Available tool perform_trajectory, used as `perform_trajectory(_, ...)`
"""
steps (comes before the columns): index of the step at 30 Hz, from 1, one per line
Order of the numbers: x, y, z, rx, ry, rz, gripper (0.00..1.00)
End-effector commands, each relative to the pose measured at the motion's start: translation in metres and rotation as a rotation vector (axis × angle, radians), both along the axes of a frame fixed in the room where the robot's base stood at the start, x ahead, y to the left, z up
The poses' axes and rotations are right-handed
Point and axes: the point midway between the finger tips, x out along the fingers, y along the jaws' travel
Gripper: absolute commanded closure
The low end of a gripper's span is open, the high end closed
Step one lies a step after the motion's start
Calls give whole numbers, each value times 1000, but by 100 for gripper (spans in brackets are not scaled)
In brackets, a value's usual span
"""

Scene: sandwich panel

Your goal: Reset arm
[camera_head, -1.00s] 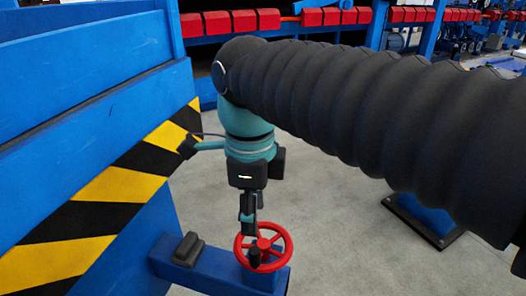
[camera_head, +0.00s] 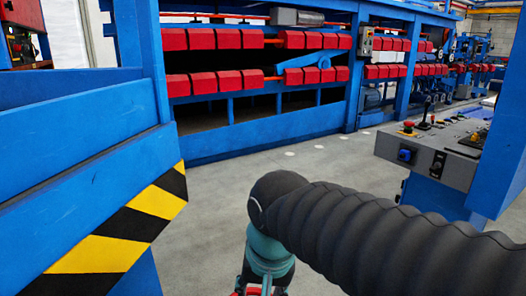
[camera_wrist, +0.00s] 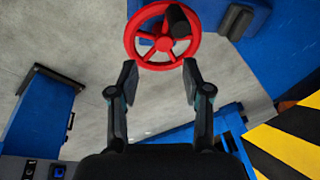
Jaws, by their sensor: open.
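My gripper (camera_wrist: 158,82) is open in the wrist view, its two fingers apart with nothing between them. A red handwheel (camera_wrist: 150,60) with a dark knob (camera_wrist: 181,20) shows just beyond the fingertips, near the top of that view. I cannot tell whether the fingers touch the wheel; they look apart from it. In the head view only the arm and its teal wrist show at the bottom centre. The fingers are cut off by the lower edge, and only a bit of red (camera_head: 252,291) shows there.
A blue panel with yellow and black stripes (camera_head: 110,245) stands close on the left. A grey control console (camera_head: 440,150) with buttons is at the right. A blue machine with red blocks (camera_head: 215,85) spans the back. Grey floor (camera_head: 225,205) lies open between them.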

Motion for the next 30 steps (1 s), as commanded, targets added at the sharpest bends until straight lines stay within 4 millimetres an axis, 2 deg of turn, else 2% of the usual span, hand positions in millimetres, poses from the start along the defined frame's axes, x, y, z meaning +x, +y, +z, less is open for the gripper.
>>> perform_trajectory(6, -5, -51, -18, -60, -133, 235, 51)
perform_trajectory(9, -11, -78, -26, -94, -190, 282, 51)
perform_trajectory(15, -29, -125, -38, -121, -242, 175, 51)
perform_trajectory(18, -36, -142, -38, -129, -258, 105, 51)
perform_trajectory(23, -39, -159, -30, -138, -285, 34, 51)
perform_trajectory(30, -39, -163, -30, -139, -284, 19, 51)
